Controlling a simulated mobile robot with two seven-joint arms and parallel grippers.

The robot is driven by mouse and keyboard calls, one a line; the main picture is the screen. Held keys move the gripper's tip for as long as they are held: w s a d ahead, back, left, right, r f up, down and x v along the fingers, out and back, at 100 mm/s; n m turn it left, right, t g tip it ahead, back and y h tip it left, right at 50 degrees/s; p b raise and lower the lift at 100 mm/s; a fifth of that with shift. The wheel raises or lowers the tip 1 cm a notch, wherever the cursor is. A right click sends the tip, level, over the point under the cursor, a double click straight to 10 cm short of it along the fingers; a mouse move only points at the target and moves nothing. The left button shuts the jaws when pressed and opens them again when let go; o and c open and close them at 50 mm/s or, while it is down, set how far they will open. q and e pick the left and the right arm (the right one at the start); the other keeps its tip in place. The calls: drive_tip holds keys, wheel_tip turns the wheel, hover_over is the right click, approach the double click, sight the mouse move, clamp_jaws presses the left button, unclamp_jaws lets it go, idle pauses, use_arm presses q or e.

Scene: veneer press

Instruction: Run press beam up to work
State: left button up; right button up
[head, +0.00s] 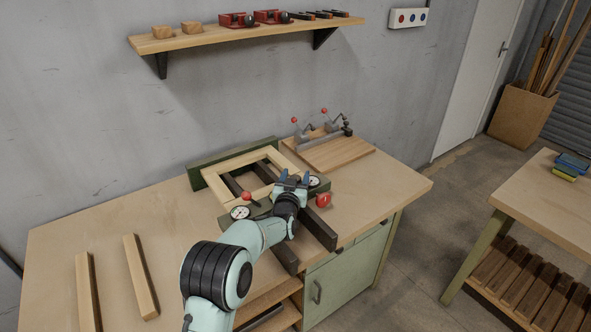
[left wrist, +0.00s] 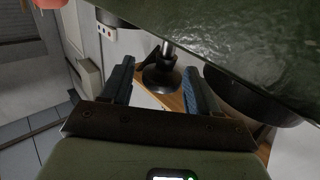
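The veneer press lies on the workbench in the head view. Its dark green front beam (head: 262,208) carries two round gauges (head: 240,212) and red-ended handles (head: 324,200). A pale wooden frame (head: 213,177) lies between this beam and the green rear bar (head: 205,172), over dark rails (head: 318,232). My left gripper (head: 293,178) is over the beam, near the right gauge, and hides part of it. In the left wrist view its fingers (left wrist: 158,82) are open, with a dark round foot on a metal stem (left wrist: 162,75) showing between them; contact cannot be told. My right gripper is not in view.
Two wooden strips (head: 140,275) lie on the bench at left. A board with toggle clamps (head: 335,152) sits behind the press at right. A shelf (head: 235,40) hangs above. A second table (head: 550,200) stands at right. The bench's right end is clear.

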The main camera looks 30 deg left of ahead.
use_arm(q)
wheel_tip(320, 180, up, 20)
drive_tip(key=p, duration=0.2)
drive_tip(key=shift+p, duration=0.4)
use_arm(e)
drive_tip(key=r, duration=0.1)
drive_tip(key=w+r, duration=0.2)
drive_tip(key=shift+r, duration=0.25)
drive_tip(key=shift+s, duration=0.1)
